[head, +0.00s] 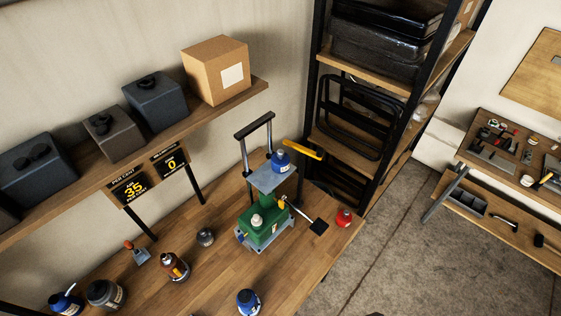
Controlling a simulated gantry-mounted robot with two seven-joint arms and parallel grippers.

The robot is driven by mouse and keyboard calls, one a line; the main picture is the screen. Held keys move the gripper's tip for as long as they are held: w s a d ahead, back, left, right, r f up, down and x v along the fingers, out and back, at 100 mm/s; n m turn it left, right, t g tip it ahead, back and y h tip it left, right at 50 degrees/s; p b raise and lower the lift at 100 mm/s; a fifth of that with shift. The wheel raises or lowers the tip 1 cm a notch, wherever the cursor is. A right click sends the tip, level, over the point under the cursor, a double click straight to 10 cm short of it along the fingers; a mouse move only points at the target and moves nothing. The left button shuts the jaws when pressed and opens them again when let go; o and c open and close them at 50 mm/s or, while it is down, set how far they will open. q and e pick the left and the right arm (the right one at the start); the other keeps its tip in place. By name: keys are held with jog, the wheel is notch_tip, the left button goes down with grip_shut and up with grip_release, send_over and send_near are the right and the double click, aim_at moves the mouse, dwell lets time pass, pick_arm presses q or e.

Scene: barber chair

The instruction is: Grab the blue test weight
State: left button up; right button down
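Several blue items could be the blue test weight, and I cannot tell which from their look alone. A blue rounded piece with a pale label (281,162) sits on the raised grey plate of the green device (263,226). A second blue piece with a white label (249,302) stands on the wooden bench (195,262) near the bottom edge of the head view. A blue item with a dark top (65,303) stands at the far lower left. Neither of my grippers is in view.
A red piece (344,217), a grey ball-like piece (205,237) and an orange-brown item (174,267) stand on the bench. A yellow lever (302,149) juts out beside the raised plate. A wall shelf (190,130) holds dark boxes. A black-framed rack (385,105) stands behind.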

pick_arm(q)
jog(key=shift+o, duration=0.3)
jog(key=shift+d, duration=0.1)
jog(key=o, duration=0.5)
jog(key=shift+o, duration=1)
